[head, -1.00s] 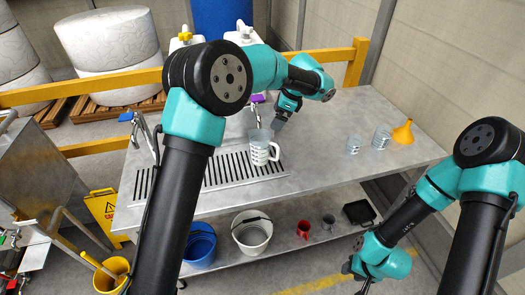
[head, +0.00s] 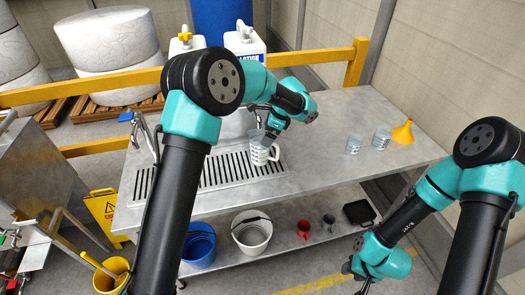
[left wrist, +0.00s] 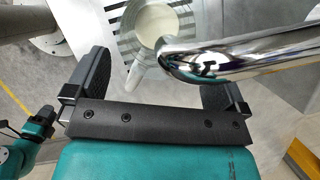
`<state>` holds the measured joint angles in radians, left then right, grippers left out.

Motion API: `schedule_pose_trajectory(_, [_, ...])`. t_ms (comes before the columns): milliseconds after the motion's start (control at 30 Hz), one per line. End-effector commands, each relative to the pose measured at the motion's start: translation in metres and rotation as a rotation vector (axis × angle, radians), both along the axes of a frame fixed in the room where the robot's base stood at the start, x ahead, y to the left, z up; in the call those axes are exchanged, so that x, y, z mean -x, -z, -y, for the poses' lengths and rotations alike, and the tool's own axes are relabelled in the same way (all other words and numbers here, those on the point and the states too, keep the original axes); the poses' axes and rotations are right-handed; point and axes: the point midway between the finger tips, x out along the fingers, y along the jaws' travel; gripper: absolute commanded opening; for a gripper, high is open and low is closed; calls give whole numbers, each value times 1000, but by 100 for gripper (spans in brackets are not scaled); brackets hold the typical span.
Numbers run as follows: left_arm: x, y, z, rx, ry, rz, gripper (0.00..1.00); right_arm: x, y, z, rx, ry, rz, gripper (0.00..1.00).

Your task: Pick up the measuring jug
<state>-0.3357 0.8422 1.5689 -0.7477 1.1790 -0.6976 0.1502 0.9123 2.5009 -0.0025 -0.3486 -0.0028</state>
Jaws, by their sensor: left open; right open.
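The measuring jug (head: 257,156), clear with white markings and a handle on its right, stands upright on the drain grate of the metal bench. In the left wrist view the round mouth of the jug (left wrist: 156,22) shows at the top, partly covered by a chrome tap spout (left wrist: 250,55). My left gripper (left wrist: 153,72) is open, its fingers spread wide, with a pale part of the jug showing between them. In the head view the left gripper (head: 270,132) is just behind the jug, its fingertips partly hidden. My right gripper (head: 355,279) is low in front of the bench, away from the jug.
Two small clear measuring cups (head: 353,146) (head: 381,140) and an orange funnel (head: 402,134) stand at the right of the bench. Another tap (head: 145,135) stands at the left. Buckets and mugs sit on the lower shelf.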

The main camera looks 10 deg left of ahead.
Motion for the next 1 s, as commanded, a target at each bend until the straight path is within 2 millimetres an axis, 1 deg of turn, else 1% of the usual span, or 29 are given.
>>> schedule_pose_trajectory(33, [1,7,-3,-1,0,-3,100,0,0,0,0,0,0,43])
schedule_pose_trajectory(200, [3,29,-11,1,0,-1,100,0,0,0,0,0,0,43])
schedule_pose_trajectory(300, [3,36,-14,2,0,0,100,0,0,0,0,0,0,43])
schedule_pose_trajectory(800, [3,38,-15,3,1,2,100,0,0,0,0,0,0,43])
schedule_pose_trajectory(867, [3,38,-15,3,1,2,95,0,0,0,0,0,0,43])
schedule_pose_trajectory(1000, [3,38,-15,3,1,2,82,0,0,0,0,0,0,43])
